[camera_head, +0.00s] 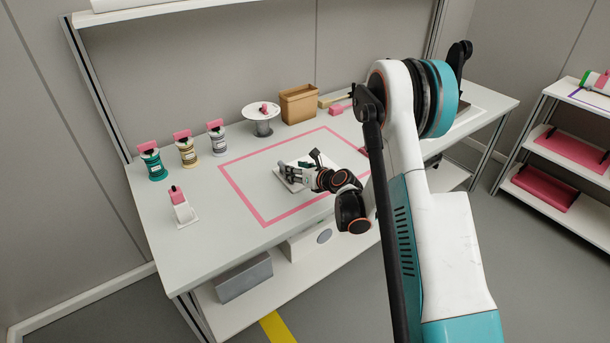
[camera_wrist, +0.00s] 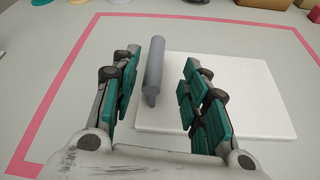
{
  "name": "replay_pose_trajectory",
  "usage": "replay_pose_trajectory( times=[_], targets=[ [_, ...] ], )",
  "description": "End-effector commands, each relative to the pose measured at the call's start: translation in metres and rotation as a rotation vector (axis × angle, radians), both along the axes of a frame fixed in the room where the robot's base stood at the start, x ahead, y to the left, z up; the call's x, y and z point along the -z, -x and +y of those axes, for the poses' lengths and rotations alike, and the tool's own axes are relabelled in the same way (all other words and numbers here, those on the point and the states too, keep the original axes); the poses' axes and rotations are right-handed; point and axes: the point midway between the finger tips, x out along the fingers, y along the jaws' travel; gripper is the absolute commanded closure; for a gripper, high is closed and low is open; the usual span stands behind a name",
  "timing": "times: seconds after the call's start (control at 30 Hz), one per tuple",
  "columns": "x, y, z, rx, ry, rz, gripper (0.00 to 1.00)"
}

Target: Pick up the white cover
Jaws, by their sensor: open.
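The white cover (camera_wrist: 250,100) is a flat white square plate lying on the table; I take this plate to be the cover. A grey cylindrical bar (camera_wrist: 154,68) stands out over its left edge in the wrist view. My gripper (camera_wrist: 160,78) is open, with its green-padded fingers on either side of the grey bar; I cannot tell whether they touch it. In the head view the plate (camera_head: 284,184) is partly hidden under my gripper (camera_head: 308,172).
A pink outline (camera_head: 240,194) surrounds the area on the table (camera_head: 200,255). The table inside the outline is otherwise clear.

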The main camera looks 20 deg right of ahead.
Motion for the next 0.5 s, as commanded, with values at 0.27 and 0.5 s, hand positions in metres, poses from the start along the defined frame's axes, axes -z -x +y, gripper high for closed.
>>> replay_pose_trajectory(
  times=[0.27, 0.5],
  targets=[
    [0.007, -0.014, 0.007, 0.0, 0.001, 0.0, 0.59],
    [0.021, -0.038, 0.023, -0.003, 0.001, 0.0, 0.59]
  ],
)
